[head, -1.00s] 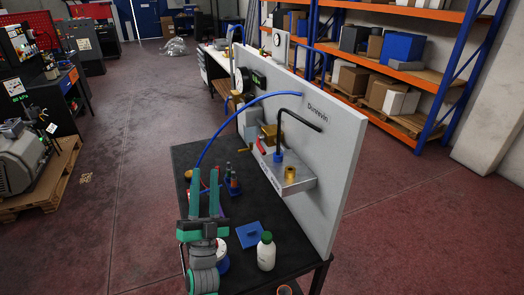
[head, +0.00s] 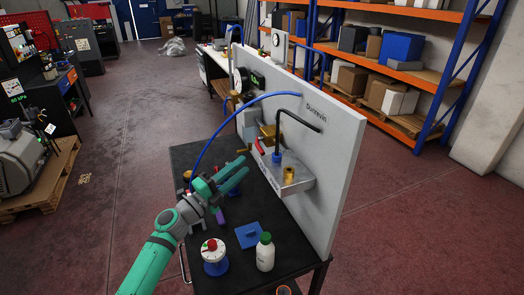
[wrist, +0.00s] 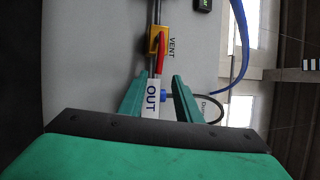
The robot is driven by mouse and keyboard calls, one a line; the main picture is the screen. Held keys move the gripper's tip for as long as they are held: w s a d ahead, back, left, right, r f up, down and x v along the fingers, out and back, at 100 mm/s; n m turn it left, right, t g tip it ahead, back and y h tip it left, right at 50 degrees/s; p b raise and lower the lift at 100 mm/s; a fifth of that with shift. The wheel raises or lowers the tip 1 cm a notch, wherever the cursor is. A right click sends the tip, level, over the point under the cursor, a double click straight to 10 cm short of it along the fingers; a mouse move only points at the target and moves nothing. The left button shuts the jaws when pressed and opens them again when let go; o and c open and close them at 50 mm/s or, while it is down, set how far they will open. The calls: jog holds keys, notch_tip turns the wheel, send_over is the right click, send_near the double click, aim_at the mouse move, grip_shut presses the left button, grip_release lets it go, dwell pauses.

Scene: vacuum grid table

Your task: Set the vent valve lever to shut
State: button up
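The vent valve (wrist: 152,43) is a yellow body on a grey pipe, labelled VENT in the wrist view. Its red lever (wrist: 161,57) lies roughly in line with the pipe. In the head view the red lever (head: 260,147) shows small on the board's face. My gripper (head: 245,167) is in front of the board, below and left of the lever in the head view. In the wrist view my gripper (wrist: 159,98) has its fingers apart with nothing held. The lever lies beyond the fingertips, apart from them, with the OUT label (wrist: 152,97) showing between the fingers.
The grey board (head: 330,165) stands on a black table (head: 205,155). A metal block (head: 290,180) juts out, with a black bent rod (head: 300,117) above. A blue hose (head: 215,135) arches near my gripper. A white bottle (head: 265,252) and blue block (head: 249,235) stand at the front.

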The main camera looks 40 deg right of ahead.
aim_at(261, 148)
jog(key=x, duration=1)
jog(key=shift+w+d+f, duration=0.1)
jog(key=shift+w+d, duration=0.1)
jog(key=shift+d, duration=0.05)
jog(key=shift+a, duration=0.1)
grip_shut()
